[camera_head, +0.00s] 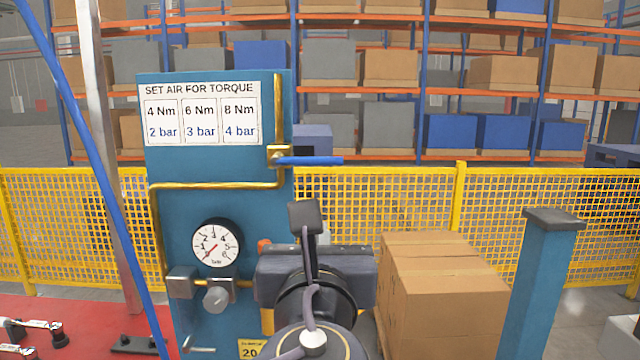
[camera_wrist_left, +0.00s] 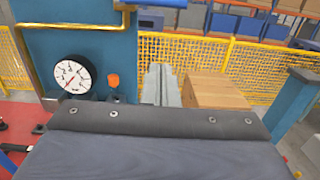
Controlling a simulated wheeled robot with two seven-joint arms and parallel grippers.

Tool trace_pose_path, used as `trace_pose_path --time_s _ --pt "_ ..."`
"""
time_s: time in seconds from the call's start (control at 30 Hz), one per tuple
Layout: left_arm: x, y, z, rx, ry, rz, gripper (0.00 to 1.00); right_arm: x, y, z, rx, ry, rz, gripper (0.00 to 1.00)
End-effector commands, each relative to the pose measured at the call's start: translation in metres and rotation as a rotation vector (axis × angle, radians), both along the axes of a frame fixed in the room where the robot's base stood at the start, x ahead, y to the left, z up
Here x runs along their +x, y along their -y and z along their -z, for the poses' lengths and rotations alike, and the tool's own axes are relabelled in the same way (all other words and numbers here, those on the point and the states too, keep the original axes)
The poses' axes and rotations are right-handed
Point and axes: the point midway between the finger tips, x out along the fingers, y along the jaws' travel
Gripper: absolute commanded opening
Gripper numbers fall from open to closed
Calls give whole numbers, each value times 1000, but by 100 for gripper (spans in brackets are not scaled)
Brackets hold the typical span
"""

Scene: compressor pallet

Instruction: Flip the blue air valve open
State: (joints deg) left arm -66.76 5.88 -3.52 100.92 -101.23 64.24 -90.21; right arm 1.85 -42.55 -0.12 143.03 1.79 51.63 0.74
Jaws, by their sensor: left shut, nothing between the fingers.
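The blue air valve handle (camera_head: 310,160) sticks out level to the right from a brass valve body (camera_head: 280,156), crosswise to the upright brass pipe (camera_head: 277,110) on the blue panel (camera_head: 220,210). In the left wrist view, part of the blue handle (camera_wrist_left: 158,3) shows at the top edge. My left gripper (camera_head: 305,217) is shut and empty, below the handle and apart from it in the picture. Its closed fingers (camera_wrist_left: 160,85) also show in the left wrist view. My right gripper is not in view.
A pressure gauge (camera_head: 216,243) with its needle pointing lower left and a regulator knob (camera_head: 216,299) sit low on the panel. A torque sign (camera_head: 200,115) is above. Cardboard boxes (camera_head: 445,300) stand at right, a blue post (camera_head: 540,290) beyond them. A yellow fence (camera_head: 400,200) runs behind.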

Motion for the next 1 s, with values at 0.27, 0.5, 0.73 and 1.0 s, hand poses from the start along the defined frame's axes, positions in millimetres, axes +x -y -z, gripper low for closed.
trace_pose_path --time_s 0.27,0.5,0.73,1.0 --pt "1 -1 0 -2 -2 -2 0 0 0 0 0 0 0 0" --pt "27 -1 -2 -1 -3 -5 0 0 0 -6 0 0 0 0" --pt "77 -2 -5 -1 -4 -6 0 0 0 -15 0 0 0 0" --pt "105 -1 -32 -6 -1 -2 0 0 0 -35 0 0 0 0"
